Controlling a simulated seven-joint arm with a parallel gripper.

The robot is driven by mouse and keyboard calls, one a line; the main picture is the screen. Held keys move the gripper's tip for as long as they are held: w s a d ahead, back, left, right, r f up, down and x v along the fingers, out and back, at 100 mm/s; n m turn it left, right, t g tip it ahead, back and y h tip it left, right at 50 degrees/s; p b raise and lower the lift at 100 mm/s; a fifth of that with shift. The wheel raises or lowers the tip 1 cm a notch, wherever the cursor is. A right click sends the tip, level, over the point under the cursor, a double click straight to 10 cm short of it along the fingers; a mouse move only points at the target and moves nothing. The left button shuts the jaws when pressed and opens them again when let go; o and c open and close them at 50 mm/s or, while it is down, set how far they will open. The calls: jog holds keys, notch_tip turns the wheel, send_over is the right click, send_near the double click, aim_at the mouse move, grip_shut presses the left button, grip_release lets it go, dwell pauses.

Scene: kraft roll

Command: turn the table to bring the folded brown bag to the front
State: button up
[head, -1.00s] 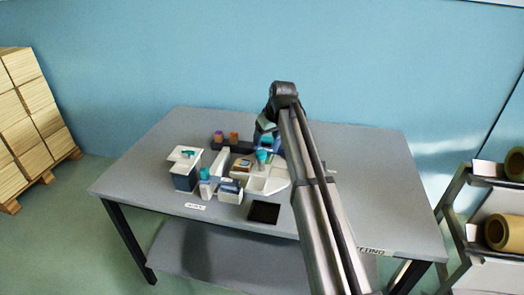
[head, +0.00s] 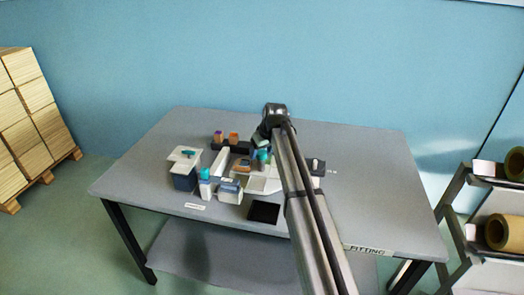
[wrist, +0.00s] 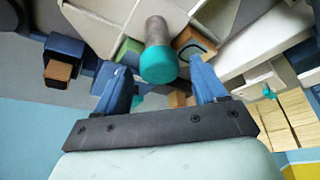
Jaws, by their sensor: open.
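The round table (head: 270,186) is pale, with upright dividers, and sits on the grey workbench. A grey post with a teal cap (wrist: 158,62) rises from it; the cap also shows in the head view (head: 263,155). My gripper (wrist: 160,80) is open, its two blue fingers on either side of the capped post, with gaps visible. A small brown item (head: 243,164) lies in a compartment left of the post. A tan-brown piece (wrist: 191,42) shows beside the post in the wrist view. I cannot tell whether either is the folded bag. My arm hides part of the table's right side.
A dark square (head: 264,212) lies on the bench in front of the round table. White-and-blue boxes (head: 184,176) and a teal-capped bottle (head: 205,182) stand at left. A dark block (head: 318,167) is close to my arm's right.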

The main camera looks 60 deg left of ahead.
grip_shut()
dwell(0.5)
jog(key=shift+n+g, duration=0.3)
jog(key=shift+n, duration=0.3)
jog(key=shift+w+n+g+h, duration=0.15)
jog(key=shift+n+g, duration=0.15)
jog(key=shift+n, duration=0.55)
jog(key=shift+n+g+h, duration=0.15)
jog(key=shift+n+g, duration=0.15)
jog(key=shift+n, duration=0.55)
jog(key=shift+w+a+n+g+h, duration=0.1)
jog(key=shift+n+g+h, duration=0.2)
jog(key=shift+n, duration=0.8)
jog(key=shift+a+n+g+h, duration=0.1)
jog(key=shift+n+g, duration=0.3)
jog(key=shift+n, duration=0.7)
jog(key=shift+n+g+h, duration=0.5)
jog(key=shift+n+h, duration=0.3)
jog(key=shift+n, duration=1.6)
jog(key=shift+a+n+h, duration=0.1)
jog(key=shift+n+h, duration=0.5)
jog(key=shift+n, duration=1.5)
